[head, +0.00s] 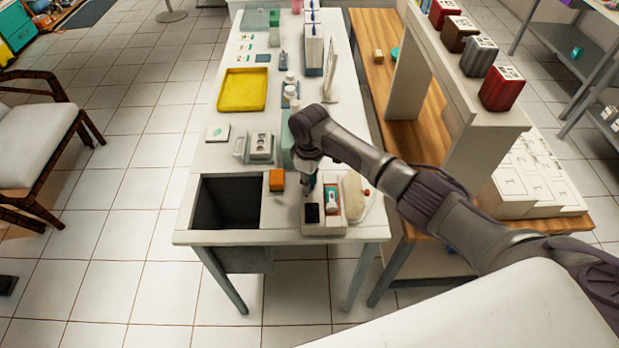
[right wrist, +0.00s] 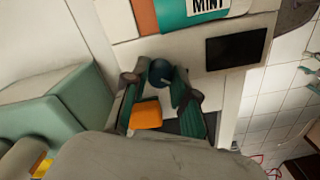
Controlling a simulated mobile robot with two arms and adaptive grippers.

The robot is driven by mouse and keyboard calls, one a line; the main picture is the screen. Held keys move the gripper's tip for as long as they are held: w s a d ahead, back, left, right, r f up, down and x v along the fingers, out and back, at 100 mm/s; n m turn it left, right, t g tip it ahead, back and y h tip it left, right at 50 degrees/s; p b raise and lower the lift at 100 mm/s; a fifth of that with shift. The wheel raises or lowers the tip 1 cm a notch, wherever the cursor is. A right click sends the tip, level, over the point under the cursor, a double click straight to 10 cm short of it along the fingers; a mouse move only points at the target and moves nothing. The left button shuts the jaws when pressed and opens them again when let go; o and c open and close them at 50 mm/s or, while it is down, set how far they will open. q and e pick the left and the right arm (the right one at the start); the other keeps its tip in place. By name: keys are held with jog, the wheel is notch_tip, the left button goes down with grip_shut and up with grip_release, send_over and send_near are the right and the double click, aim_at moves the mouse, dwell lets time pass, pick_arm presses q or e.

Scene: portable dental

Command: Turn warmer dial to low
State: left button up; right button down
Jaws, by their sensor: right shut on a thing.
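The warmer (head: 322,227) is a pale box near the front right of the white table. It has a black display (head: 312,213) and holds a teal, white and orange tube (head: 332,197), marked MINT in the right wrist view (right wrist: 205,10). My right gripper (head: 308,185) points down at the warmer, behind the display. In the right wrist view its fingers (right wrist: 162,82) are closed around the dark round dial (right wrist: 160,70). In the head view the gripper hides the dial, and I cannot read its setting. My left gripper is out of view.
An orange block (head: 276,180) lies just left of the warmer and shows below the fingers in the right wrist view (right wrist: 146,115). A dark open bin (head: 227,203) is at the table's front left. A green box (head: 287,140) stands behind the gripper. A yellow tray (head: 242,90) lies farther back.

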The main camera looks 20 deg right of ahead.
jog(key=m+p, duration=0.2)
jog(key=shift+r+m, duration=0.2)
jog(key=shift+m, duration=0.1)
jog(key=m+p, duration=0.1)
jog(key=m, duration=0.1)
jog(key=shift+m+p, duration=0.4)
jog(key=m+p, duration=0.1)
jog(key=m, duration=0.2)
jog(key=shift+p, duration=0.3)
jog(key=shift+f+m+p, duration=0.1)
jog(key=shift+m+p, duration=0.25)
jog(key=shift+m, duration=0.85)
jog(key=c, duration=0.9)
grip_release()
notch_tip(320, 180, up, 12)
jog(key=shift+f, duration=0.1)
